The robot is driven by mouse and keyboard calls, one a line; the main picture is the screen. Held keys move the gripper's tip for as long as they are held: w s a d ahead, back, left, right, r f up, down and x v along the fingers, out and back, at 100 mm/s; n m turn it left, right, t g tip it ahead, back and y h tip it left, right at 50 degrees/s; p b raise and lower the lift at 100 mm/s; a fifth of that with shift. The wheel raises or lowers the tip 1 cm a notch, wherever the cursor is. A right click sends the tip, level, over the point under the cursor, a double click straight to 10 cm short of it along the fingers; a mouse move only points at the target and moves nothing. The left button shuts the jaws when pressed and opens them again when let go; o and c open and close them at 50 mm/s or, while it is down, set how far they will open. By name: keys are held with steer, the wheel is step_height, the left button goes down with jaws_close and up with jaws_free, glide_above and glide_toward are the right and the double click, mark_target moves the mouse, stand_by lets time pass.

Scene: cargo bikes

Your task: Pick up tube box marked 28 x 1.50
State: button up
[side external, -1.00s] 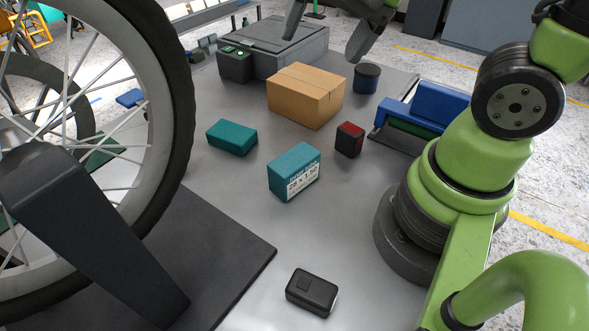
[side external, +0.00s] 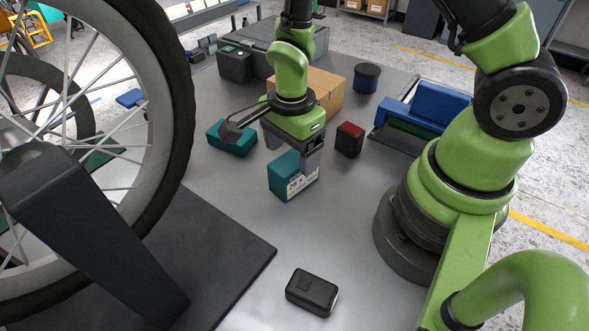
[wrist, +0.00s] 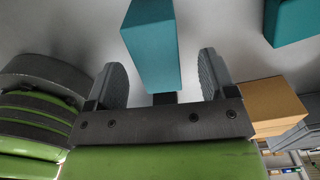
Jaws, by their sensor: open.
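The teal tube box (side external: 287,181) stands on the grey table, with a white label on its side that reads 28 x and is partly covered by a finger. My gripper (side external: 292,155) is just above this box and open, with one finger in front of the label side. In the wrist view, the teal box (wrist: 152,45) shows between the two spread finger pads of my gripper (wrist: 162,80). I cannot tell whether the fingers touch it. A second teal box (side external: 232,140) lies to the left; it also shows in the wrist view (wrist: 290,18).
A cardboard box (side external: 325,90) stands right behind my gripper. A small dark red and black box (side external: 349,140) is to the right, near a blue item (side external: 440,103). A dark tub (side external: 367,77) stands behind. A black case (side external: 312,292) lies in front. A bike wheel (side external: 180,110) rises at left.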

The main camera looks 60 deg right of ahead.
steer(key=shift+s+d+f, duration=0.1)
steer(key=shift+f, duration=1.35)
steer(key=shift+s+d+f, duration=0.1)
steer(key=shift+f, duration=1.3)
steer(key=c, duration=1.1)
steer(key=shift+r, duration=0.1)
